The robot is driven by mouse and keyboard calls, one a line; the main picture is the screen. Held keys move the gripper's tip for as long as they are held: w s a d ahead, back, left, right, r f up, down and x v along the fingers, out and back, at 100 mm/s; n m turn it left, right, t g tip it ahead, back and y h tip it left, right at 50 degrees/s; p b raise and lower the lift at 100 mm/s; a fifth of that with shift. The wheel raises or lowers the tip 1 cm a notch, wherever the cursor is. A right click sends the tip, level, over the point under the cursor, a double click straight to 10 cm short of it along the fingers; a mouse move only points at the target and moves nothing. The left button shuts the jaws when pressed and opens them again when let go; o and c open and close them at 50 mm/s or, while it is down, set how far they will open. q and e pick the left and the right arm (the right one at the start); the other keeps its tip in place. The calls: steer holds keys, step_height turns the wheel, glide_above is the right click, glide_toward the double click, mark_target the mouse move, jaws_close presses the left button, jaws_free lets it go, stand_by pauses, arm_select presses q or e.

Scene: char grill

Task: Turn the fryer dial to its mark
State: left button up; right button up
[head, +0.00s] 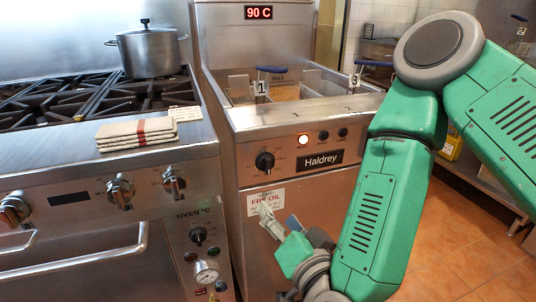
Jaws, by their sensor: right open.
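The fryer (285,125) stands in the middle of the head view, with a "90 C" display (259,12) above it. Its black fryer dial (265,160) is on the front panel, left of the "Haldrey" plate (322,160). The scale around the dial is too small to read. My right gripper (278,217) is open and empty, below the dial and apart from it, in front of the oil label (268,201). Its fingers point up and to the left. My left gripper is not in view.
Fry baskets hang in the fryer. On the left is a range (95,165) with knobs, a pot (149,52) and folded towels (137,133). An oven dial (198,235) is lower left.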

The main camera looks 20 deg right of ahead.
mark_target(269, 166)
steer(key=w+n, duration=0.2)
steer(key=w, duration=0.2)
steer(key=w+d+r+n, duration=0.1)
steer(key=w+n, duration=0.2)
steer(key=w, duration=0.2)
steer(key=w+d+r+n+t+p, duration=0.1)
steer(key=w+n, duration=0.1)
steer(key=w, duration=0.2)
steer(key=shift+w+r+n+h, duration=0.2)
steer(key=shift+w+n+h, duration=0.1)
steer(key=shift+w, duration=0.05)
steer(key=c, duration=1.1)
